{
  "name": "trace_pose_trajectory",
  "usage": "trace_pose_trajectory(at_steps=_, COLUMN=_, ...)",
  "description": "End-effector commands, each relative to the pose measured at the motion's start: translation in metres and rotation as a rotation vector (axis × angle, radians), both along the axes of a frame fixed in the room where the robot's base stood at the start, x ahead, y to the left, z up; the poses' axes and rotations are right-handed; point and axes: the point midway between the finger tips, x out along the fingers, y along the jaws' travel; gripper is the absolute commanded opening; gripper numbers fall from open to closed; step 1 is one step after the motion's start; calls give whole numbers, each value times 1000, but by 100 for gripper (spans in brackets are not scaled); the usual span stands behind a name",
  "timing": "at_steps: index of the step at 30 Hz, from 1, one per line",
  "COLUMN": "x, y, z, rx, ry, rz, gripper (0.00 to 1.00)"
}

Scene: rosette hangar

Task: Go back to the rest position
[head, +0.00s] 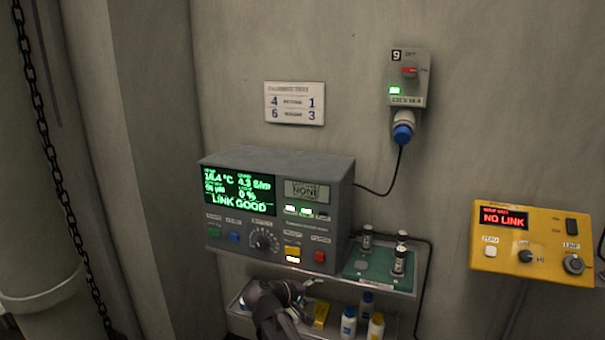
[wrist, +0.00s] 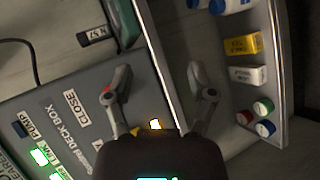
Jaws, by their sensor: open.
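My gripper (head: 300,291) is low in the head view, in front of the lower shelf and just under the front edge of the grey deck box (head: 280,165). In the wrist view my gripper (wrist: 160,80) has its two fingers spread apart, with nothing held between them. The deck box front (wrist: 70,125) fills the lower left of that view, with a lit yellow button (wrist: 155,124) close by the fingers. The box display reads LINK GOOD in green.
The lower shelf holds a yellow box (head: 321,314) and bottles (head: 348,323). A green tray (head: 372,265) with dark cylinders sits right of the deck box. A yellow NO LINK panel (head: 530,243) is farther right. A chain (head: 60,175) hangs left. A cable runs to the wall socket (head: 404,125).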

Motion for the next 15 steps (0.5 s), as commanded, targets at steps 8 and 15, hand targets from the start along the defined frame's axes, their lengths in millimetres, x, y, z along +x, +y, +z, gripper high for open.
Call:
trace_pose_trajectory(at_steps=8, x=-40, y=-76, z=-23, rx=288, ry=153, rz=-180, gripper=71)
trace_pose_trajectory(at_steps=15, x=-80, y=-115, z=-37, rx=550, ry=262, rz=-316, gripper=71)
